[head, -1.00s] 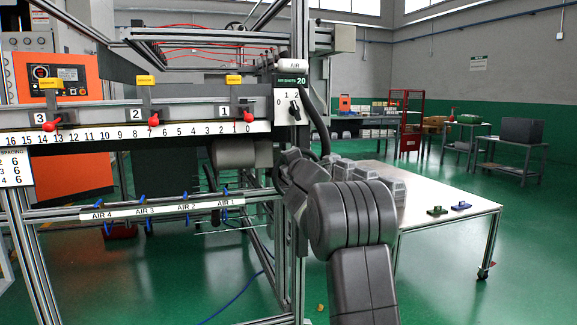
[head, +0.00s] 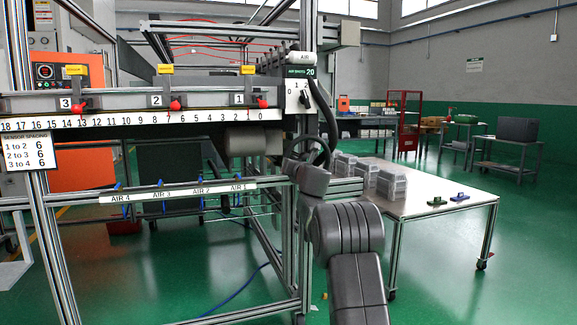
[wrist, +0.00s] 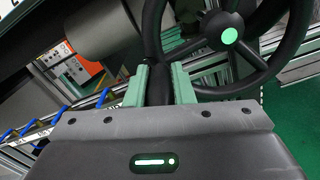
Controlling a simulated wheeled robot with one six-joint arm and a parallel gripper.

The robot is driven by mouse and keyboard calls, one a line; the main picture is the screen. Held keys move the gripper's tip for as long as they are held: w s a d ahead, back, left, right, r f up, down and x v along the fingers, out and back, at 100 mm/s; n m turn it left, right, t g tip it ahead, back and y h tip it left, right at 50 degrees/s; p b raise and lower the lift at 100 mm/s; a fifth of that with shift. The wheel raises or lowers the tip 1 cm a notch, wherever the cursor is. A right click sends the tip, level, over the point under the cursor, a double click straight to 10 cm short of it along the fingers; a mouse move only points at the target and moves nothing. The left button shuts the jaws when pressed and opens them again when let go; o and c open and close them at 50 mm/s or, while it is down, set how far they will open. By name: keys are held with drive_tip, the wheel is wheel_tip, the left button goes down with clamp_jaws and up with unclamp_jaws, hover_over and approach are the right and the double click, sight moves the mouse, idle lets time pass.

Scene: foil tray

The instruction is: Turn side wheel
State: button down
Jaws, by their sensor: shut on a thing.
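The side wheel is a black handwheel (head: 318,138) at the right end of the machine frame, partly hidden by my arm in the head view. In the wrist view the wheel (wrist: 283,62) shows large, with dark spokes and a pale green hub cap. My gripper (wrist: 160,85) has two green fingers, one on each side of the left part of the wheel's rim. It is shut on that rim. In the head view the fingers are hidden or too small to make out.
A numbered rail (head: 140,119) with red-handled sensor clamps runs along the machine. A lower rail (head: 175,194) carries AIR labels and blue valves.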

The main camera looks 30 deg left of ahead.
drive_tip(key=shift+f+n+b, duration=0.4)
drive_tip(key=shift+f+n, duration=0.15)
drive_tip(key=shift+n, duration=0.15)
drive_tip(key=c, duration=1.3)
unclamp_jaws()
drive_tip(key=shift+o, duration=0.2)
drive_tip(key=b+v, duration=0.4)
drive_tip(key=v, duration=0.9)
drive_tip(key=shift+s+d, duration=0.2)
drive_tip(key=shift+d, duration=0.15)
